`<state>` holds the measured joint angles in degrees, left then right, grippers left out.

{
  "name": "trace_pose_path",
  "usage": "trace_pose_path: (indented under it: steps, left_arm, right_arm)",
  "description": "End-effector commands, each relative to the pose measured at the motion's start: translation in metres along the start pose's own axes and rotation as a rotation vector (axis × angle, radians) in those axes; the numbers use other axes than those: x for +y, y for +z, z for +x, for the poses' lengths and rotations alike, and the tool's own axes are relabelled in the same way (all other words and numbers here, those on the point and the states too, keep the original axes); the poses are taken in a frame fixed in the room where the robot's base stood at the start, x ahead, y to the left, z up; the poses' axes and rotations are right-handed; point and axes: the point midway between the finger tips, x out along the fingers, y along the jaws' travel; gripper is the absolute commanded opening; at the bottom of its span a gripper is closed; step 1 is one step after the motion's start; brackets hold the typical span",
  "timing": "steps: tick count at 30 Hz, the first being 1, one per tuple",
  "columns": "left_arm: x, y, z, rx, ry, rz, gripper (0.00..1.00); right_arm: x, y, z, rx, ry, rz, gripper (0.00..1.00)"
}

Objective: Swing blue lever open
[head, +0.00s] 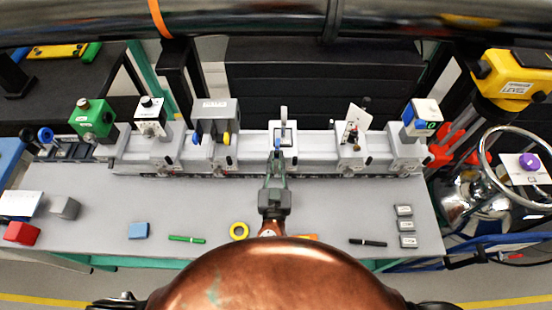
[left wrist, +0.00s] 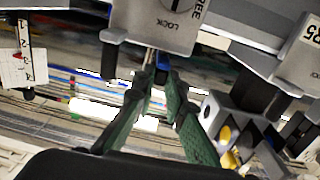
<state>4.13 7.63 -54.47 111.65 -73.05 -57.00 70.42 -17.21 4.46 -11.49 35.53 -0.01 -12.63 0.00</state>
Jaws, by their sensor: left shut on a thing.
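The blue lever (left wrist: 161,75) shows as a small blue piece at the underside of a grey carrier block (left wrist: 150,38) marked LOCK and FREE. My left gripper (left wrist: 154,82) has its green fingers closed around the lever, which is mostly hidden between the fingertips. In the head view, a bit of blue lever (head: 277,143) shows at the tips of my left gripper (head: 277,154), in front of the middle carrier on the rail. That carrier bears a white upright frame (head: 283,118). My right gripper is in neither view.
Other carriers stand along the rail, one with a grey housing (head: 220,106) to the left and one with a tilted white plate (head: 357,117) to the right.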

Motion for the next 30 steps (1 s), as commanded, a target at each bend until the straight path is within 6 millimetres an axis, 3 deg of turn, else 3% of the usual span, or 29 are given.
trace_pose_path:
  steps: [11,30]
  left_arm:
    - [-0.016,-0.002,0.001,0.004,0.252,0.002,0.0]
    - [-0.039,-0.005,0.017,0.004,0.77,0.005,0.0]
  right_arm:
    - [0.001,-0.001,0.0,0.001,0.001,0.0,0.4]
    - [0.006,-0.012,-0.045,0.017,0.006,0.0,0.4]
